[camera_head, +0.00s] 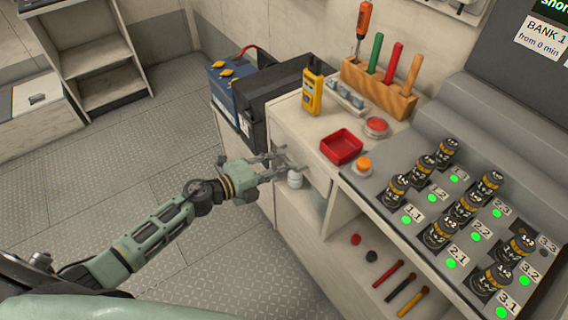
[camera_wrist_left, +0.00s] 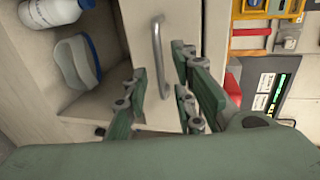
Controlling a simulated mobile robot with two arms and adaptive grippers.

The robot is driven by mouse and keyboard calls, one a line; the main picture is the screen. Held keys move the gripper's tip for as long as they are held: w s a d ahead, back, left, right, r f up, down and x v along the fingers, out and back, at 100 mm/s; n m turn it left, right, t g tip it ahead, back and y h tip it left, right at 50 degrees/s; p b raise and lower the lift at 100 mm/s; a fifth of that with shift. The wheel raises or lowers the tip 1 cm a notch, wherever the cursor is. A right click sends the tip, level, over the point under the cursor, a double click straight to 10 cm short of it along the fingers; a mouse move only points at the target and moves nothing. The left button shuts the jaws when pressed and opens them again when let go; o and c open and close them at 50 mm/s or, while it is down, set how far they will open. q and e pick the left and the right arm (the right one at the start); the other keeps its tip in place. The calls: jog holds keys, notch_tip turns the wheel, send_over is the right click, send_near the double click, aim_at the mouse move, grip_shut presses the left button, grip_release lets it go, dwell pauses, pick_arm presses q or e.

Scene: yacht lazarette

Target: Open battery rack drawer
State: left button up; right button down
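My left gripper (camera_head: 285,165) is in front of the pale bench, near its left front corner. The left wrist view shows its two fingers (camera_wrist_left: 162,90) apart, so it is open and empty. A pale drawer or door front (camera_wrist_left: 140,25) with a curved metal bar handle (camera_wrist_left: 158,55) lies beyond the fingers. The handle appears between them in the picture; whether they touch it I cannot tell. The front looks flush with the cabinet. In the head view the fingers cover this spot and the handle is not clear. My right gripper is not in view.
A sloped rack (camera_head: 385,190) with several black cylinders and green lights is at the right. The benchtop holds a red tray (camera_head: 341,147), a yellow meter (camera_head: 312,92) and a tool block (camera_head: 378,92). Floor (camera_head: 110,180) at left is clear.

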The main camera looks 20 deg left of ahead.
pick_arm(q)
jog(key=shift+w+d+f, duration=0.2)
jog(key=shift+w+d, duration=0.25)
jog(key=shift+w, duration=0.1)
grip_shut()
